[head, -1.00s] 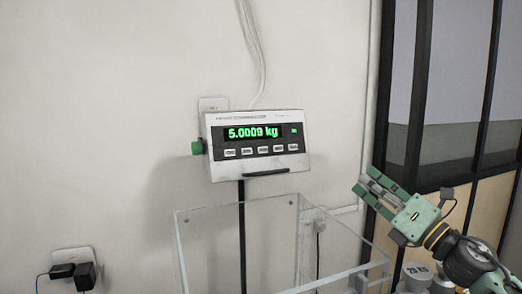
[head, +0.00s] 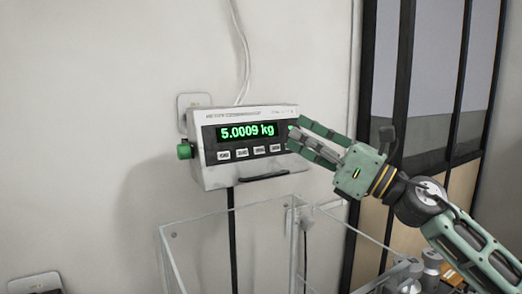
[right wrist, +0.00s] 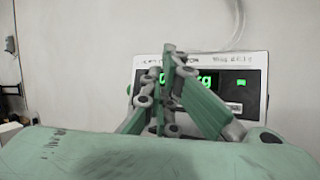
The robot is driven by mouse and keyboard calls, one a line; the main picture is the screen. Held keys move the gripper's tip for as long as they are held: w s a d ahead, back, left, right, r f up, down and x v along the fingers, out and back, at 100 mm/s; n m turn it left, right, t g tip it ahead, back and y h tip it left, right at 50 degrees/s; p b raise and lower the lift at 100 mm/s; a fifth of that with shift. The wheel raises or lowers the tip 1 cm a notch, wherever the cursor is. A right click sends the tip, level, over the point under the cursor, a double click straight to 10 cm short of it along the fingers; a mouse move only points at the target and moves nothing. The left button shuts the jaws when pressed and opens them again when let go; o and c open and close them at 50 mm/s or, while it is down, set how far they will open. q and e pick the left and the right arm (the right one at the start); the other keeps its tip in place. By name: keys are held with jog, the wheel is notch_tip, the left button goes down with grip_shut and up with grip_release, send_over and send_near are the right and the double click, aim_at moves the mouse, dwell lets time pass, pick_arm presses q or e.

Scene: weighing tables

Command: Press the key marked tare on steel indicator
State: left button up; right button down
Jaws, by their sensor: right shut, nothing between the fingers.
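The steel indicator (head: 245,170) is a pale box on a dark post with a green display reading 5.0009 kg. A row of several small keys runs under the display; their labels are too small to read, so I cannot tell which is tare. My left gripper is not in view.
A clear-walled box (head: 225,215) stands below the indicator. A green knob (head: 184,151) sticks out of the indicator's left side. Grey weights (head: 432,262) stand at the lower right. A dark-framed glass partition (head: 430,90) is behind my right arm.

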aim_at(259, 150)
jog(key=w+a+f, duration=0.1)
jog(key=w+a, duration=0.1)
jog(key=w+a+b, duration=0.1)
jog(key=w+a, duration=0.1)
jog(key=w, duration=0.1)
jog(key=w+a+f+b, duration=0.1)
jog(key=w, duration=0.1)
jog(key=shift+w+a+f, duration=0.3)
jog(key=shift+a, duration=0.1)
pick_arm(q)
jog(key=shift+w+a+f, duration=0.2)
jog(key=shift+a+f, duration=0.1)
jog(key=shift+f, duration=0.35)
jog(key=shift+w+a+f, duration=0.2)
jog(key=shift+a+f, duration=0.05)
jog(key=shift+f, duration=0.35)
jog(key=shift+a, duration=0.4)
pick_arm(e)
jog(key=shift+w, duration=0.1)
pick_arm(q)
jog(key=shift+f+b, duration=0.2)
jog(key=shift+b, duration=0.15)
pick_arm(e)
jog(key=shift+w+a+f, duration=0.15)
jog(key=shift+w+a, duration=0.05)
jog(key=shift+w, duration=0.05)
